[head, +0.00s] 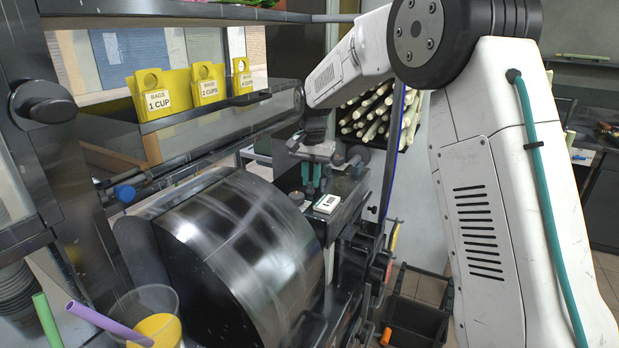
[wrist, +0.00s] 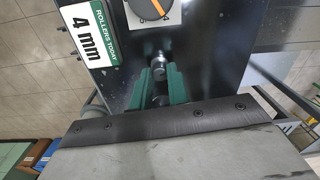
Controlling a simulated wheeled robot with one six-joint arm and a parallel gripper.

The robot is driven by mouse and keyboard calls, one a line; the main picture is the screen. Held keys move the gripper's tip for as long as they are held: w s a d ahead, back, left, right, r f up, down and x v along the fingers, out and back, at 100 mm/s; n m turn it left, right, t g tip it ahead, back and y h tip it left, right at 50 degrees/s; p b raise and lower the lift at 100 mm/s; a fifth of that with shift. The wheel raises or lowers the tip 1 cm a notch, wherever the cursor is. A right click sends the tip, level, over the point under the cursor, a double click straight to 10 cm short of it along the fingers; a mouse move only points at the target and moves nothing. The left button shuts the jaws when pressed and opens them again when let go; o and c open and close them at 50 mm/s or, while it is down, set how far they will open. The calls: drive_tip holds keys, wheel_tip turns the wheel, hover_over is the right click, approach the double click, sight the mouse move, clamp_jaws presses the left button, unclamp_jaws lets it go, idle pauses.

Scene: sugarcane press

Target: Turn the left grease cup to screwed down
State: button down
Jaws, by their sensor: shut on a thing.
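My gripper (head: 312,180) reaches down over the dark top of the press, behind the big drum. Its two green fingers also show in the wrist view (wrist: 158,80). They are closed on a small metal grease cup (wrist: 160,64), taken to be the left one, whose bright round end shows between the fingertips. The rest of the cup is hidden by the fingers. How far it is screwed down cannot be told. I cannot make out the cup clearly in the head view.
The shiny drum (head: 245,245) fills the near side. Yellow bag tags (head: 160,95) stand on a ledge at left. A cup with straws (head: 150,315) is at front left.

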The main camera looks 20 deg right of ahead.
sight(311, 182)
drive_tip(key=m, duration=0.6)
drive_tip(key=shift+m, duration=0.4)
idle(0.4)
drive_tip(key=c, duration=1.3)
unclamp_jaws()
drive_tip(key=shift+c, duration=0.2)
drive_tip(key=shift+r, duration=0.15)
wheel_tip(311, 182, up, 8)
drive_tip(key=shift+s+f, duration=0.15)
drive_tip(key=shift+f, duration=0.05)
